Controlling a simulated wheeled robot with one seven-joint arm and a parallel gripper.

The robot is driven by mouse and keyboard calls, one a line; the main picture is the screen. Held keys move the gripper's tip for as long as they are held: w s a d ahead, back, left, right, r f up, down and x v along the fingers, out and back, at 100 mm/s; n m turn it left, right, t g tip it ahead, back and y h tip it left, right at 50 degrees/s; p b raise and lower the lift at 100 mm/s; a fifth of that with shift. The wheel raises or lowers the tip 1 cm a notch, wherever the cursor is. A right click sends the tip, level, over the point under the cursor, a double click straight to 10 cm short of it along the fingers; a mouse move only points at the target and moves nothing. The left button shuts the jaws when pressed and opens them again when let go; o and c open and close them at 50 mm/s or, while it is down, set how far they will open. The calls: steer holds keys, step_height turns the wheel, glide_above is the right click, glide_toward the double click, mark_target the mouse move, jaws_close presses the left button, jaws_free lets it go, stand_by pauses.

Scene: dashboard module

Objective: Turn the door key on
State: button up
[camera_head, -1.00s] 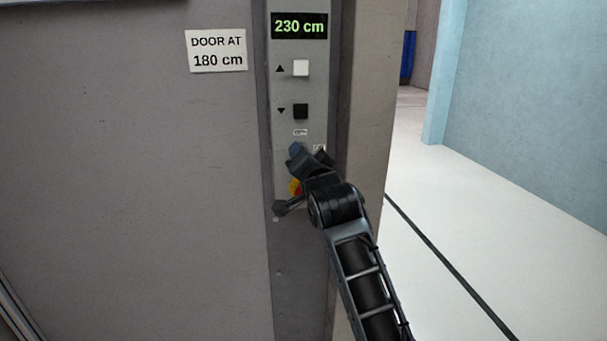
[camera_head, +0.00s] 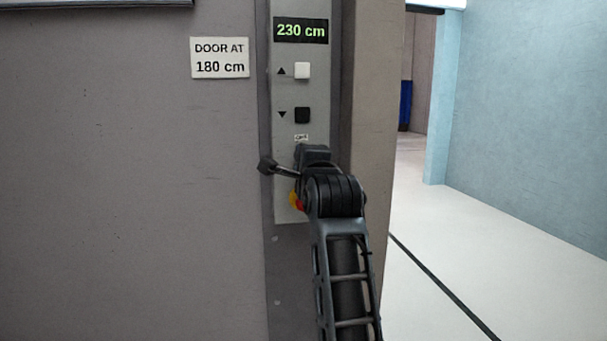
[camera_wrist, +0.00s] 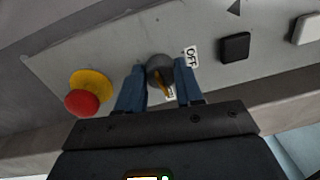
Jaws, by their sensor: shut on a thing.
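An OFF label (camera_wrist: 191,56) is beside the knob. A second small label (camera_wrist: 170,93) is partly covered, and I cannot read it. In the head view my gripper (camera_head: 312,152) is at the panel below the black button and hides the key.
A red emergency button on a yellow base (camera_wrist: 89,92) is close beside my gripper. A black down button (camera_head: 302,115) and a white up button (camera_head: 302,70) sit above, under a display (camera_head: 300,30) reading 230 cm. A sign (camera_head: 219,57) says DOOR AT 180 cm. Open floor lies right.

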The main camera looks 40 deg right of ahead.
steer(key=shift+f+m+b, duration=0.1)
steer(key=shift+m+b, duration=0.55)
steer(key=shift+m, duration=0.15)
steer(key=o, duration=1)
steer(key=shift+v, duration=3.85)
